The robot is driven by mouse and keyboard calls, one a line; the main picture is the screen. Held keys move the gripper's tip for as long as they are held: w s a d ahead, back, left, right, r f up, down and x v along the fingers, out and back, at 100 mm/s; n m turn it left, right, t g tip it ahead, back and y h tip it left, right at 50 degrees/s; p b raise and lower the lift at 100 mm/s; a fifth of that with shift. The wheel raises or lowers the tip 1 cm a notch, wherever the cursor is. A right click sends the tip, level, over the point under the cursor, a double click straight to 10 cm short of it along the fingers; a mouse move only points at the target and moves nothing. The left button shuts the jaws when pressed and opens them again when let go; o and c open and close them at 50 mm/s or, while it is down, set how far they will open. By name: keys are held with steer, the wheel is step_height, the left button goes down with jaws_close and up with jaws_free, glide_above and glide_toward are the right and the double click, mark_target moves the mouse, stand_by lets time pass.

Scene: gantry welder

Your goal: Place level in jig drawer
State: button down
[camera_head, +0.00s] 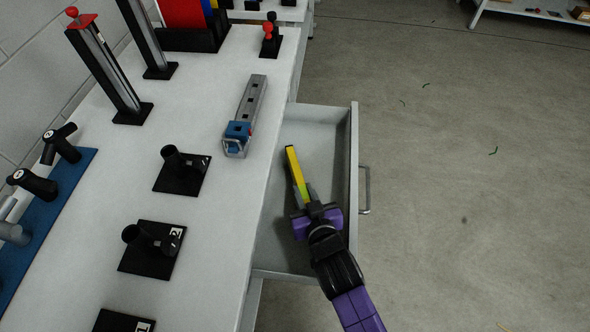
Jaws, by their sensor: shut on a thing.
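The level (294,168) is a yellow bar with a green part near my gripper. My gripper (306,196) is shut on its near end, and the far end points away and slightly left. The jig drawer (353,135) is a pale grey drawer pulled out to the right from under the white bench, with a metal handle on its front. The level and gripper appear over the drawer's inside. Whether the level touches the drawer floor cannot be told. My arm reaches in from the lower right across the drawer's near side.
The white bench (205,235) fills the left. On it stand a grey clamp-like bar with a blue end (243,115), black holders (182,173), tall black posts (108,75) and a blue rack (60,215). The concrete floor (470,180) to the right is mostly clear.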

mark_target(301, 181)
steer(key=w, duration=0.4)
steer(key=shift+a+r, duration=0.1)
steer(key=shift+a, duration=0.3)
steer(key=shift+r+p+x, duration=0.15)
steer(key=shift+x, duration=0.85)
steer(key=shift+r+p+x, duration=0.15)
steer(key=shift+r+x, duration=0.05)
steer(key=shift+x, duration=0.8)
steer(key=shift+w+f, duration=0.15)
steer(key=shift+f, duration=0.1)
steer(key=shift+f, duration=0.15)
steer(key=c, duration=1.3)
jaws_free()
